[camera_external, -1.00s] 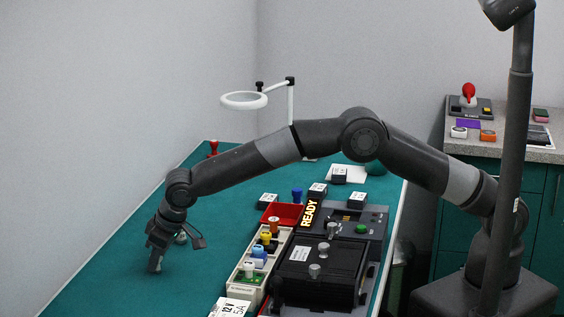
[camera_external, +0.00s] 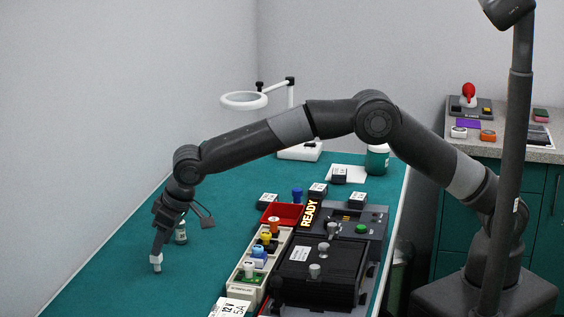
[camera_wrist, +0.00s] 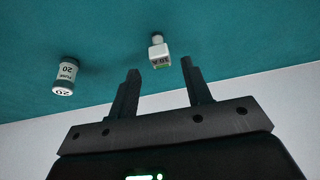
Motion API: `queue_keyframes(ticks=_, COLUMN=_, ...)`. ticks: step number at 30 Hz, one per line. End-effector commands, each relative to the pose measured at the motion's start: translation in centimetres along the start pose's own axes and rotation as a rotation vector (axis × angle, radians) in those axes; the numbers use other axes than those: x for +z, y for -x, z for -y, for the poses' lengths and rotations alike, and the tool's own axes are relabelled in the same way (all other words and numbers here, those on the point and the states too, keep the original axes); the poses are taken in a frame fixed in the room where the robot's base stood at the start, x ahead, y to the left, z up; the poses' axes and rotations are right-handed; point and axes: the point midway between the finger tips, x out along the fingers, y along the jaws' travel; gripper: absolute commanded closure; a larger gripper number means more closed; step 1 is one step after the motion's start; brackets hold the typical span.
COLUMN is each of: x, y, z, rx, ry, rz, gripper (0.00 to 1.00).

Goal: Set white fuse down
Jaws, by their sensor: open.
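The white fuse (camera_external: 157,260) is a small white block with a narrower end, at the left of the green bench top. In the wrist view the white fuse (camera_wrist: 159,52) shows just beyond the fingertips, roughly between them, with small print on its near face. It appears to rest on the green surface. My gripper (camera_wrist: 160,70) is open, with a gap between its fingers and nothing between them. In the external view my gripper (camera_external: 158,248) points down right above the fuse; whether they touch is hard to tell there.
A grey-and-white cylinder marked FUSE 20 (camera_wrist: 66,76) stands near, left in the wrist view; it also shows outside (camera_external: 181,231). A beige rack (camera_external: 246,272) of coloured parts, a red tray (camera_external: 281,212) and black equipment (camera_external: 318,270) lie right. Bench left is clear.

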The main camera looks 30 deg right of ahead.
Motion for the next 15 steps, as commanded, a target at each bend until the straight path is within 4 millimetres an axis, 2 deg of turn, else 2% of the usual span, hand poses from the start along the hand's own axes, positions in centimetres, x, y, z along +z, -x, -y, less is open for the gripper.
queue_keyframes(ticks=1, x=-0.1, y=1.2, z=0.0, rx=-0.001, ry=0.0, rz=-0.002, gripper=0.55)
queue_keyframes(ticks=6, x=0.0, y=4.2, z=0.0, rx=-0.001, ry=0.0, rz=-0.001, gripper=0.55)
queue_keyframes(ticks=10, x=0.0, y=5.6, z=0.0, rx=-0.001, ry=0.0, rz=-0.001, gripper=0.55)
queue_keyframes(ticks=15, x=0.0, y=6.1, z=0.0, rx=0.0, ry=0.0, rz=0.001, gripper=0.55)
